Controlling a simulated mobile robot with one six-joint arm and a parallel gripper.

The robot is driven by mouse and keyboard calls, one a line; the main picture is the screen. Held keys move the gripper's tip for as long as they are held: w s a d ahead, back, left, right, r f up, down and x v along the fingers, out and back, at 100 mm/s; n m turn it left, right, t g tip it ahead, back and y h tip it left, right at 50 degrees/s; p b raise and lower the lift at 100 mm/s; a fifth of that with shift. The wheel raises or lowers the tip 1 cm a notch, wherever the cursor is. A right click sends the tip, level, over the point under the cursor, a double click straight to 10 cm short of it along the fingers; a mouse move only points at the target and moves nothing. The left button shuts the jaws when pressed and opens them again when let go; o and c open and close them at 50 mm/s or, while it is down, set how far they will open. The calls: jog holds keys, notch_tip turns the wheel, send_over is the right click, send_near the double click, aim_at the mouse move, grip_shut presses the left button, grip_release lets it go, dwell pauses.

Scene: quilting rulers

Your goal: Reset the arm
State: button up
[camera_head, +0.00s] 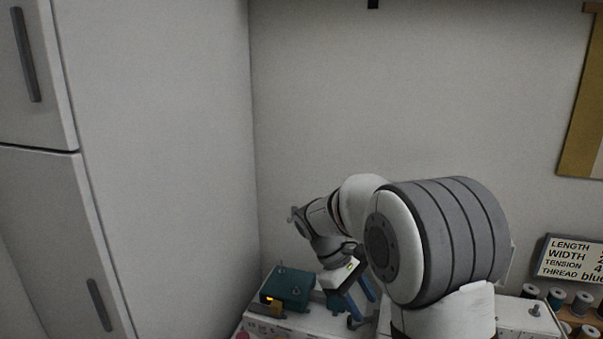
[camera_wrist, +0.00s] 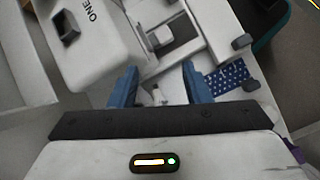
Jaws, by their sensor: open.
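My gripper (camera_head: 356,299) hangs low at the end of my bent arm, over the table by the wall. In the wrist view my gripper (camera_wrist: 160,88) shows two blue fingers spread apart, with nothing held between them. Beyond the fingers is a white machine body (camera_wrist: 95,45) with the letters "ONE" on it. Blue cloth with white dots (camera_wrist: 226,77) lies to the right of the right finger. My arm hides much of the table in the head view.
A teal machine (camera_head: 287,288) stands on the table left of my gripper. A sign with sewing settings (camera_head: 572,260) and several thread spools (camera_head: 556,298) are at the right. A tall white cabinet (camera_head: 160,150) stands at the left. The wall space above my arm is clear.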

jog(key=s+d+r+m+t+y, duration=0.1)
jog(key=s+m+t+y, duration=0.2)
jog(key=s, duration=0.7)
jog(key=s+d+r+m+t+y, duration=0.1)
jog(key=s+r+m+t+y, duration=0.1)
jog(key=s+m, duration=0.4)
jog(key=s+y, duration=0.1)
jog(key=s, duration=0.3)
jog(key=shift+d+t, duration=0.2)
jog(key=shift+t, duration=0.2)
